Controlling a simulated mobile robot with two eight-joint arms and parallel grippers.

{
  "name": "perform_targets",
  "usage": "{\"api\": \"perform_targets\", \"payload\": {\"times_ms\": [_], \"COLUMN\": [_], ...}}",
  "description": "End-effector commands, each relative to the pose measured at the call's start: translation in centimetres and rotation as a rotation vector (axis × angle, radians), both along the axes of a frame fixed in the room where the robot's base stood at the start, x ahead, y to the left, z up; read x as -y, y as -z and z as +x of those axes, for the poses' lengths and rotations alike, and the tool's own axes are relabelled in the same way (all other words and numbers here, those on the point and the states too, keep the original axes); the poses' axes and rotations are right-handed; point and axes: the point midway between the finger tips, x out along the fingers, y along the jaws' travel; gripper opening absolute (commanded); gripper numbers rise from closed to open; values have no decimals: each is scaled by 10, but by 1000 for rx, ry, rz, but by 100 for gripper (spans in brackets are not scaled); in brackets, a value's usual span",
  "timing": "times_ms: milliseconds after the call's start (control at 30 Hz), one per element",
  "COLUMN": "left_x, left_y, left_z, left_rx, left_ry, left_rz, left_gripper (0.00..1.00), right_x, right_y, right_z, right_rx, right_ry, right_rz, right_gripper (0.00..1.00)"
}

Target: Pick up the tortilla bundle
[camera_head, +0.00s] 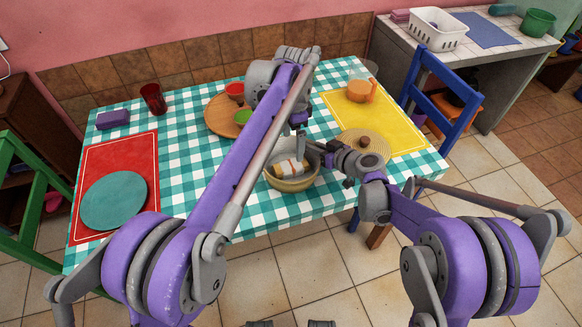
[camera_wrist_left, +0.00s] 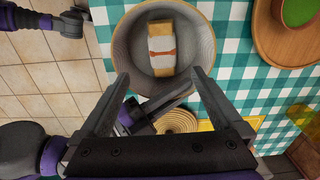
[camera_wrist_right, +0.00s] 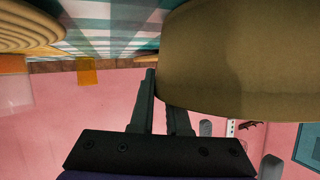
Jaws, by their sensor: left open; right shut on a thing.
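The tortilla bundle (camera_head: 291,168), a tan roll with a white wrap and a brown tie, lies inside a round woven basket (camera_head: 292,184) near the table's front edge. In the left wrist view the bundle (camera_wrist_left: 162,44) sits in the middle of the basket (camera_wrist_left: 120,52). My left gripper (camera_wrist_left: 158,76) is open and empty above the basket, its fingers pointing toward the bundle. My right gripper (camera_wrist_right: 158,95) is shut on the basket's wall at its right side. The basket (camera_wrist_right: 245,65) hides part of one right finger.
A woven lid (camera_head: 375,148) with a knob lies on the yellow mat (camera_head: 400,120), right of the basket. A wooden board (camera_head: 215,112) with small bowls is behind. A teal plate (camera_head: 113,201) rests on the red mat (camera_head: 90,160). A blue chair (camera_head: 440,90) stands at the right.

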Motion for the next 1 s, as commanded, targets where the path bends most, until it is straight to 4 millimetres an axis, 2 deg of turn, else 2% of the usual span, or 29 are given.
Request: {"api": "perform_targets", "payload": {"times_ms": [200, 300, 533, 800, 1000], "left_x": [-1, -1, -2, -6, -5], "left_y": [40, 53, 70, 108, 113], "left_z": [1, 1, 3, 6, 6], "left_rx": [0, 0, 0, 0, 0], "left_ry": [3, 2, 1, 1, 1], "left_rz": [0, 0, 0, -2, -2], "left_gripper": [100, 100, 100, 100, 100], "right_x": [0, 0, 0, 0, 0], "right_y": [3, 3, 3, 3, 3], "right_z": [-2, -2, -2, -2, -2], "right_rx": [-1, -1, -1, -1, -1], "right_ry": [-5, -5, -5, -5, -5], "right_rz": [-7, -7, -7, -7, -7], "right_gripper": [0, 0, 0, 0, 0]}}
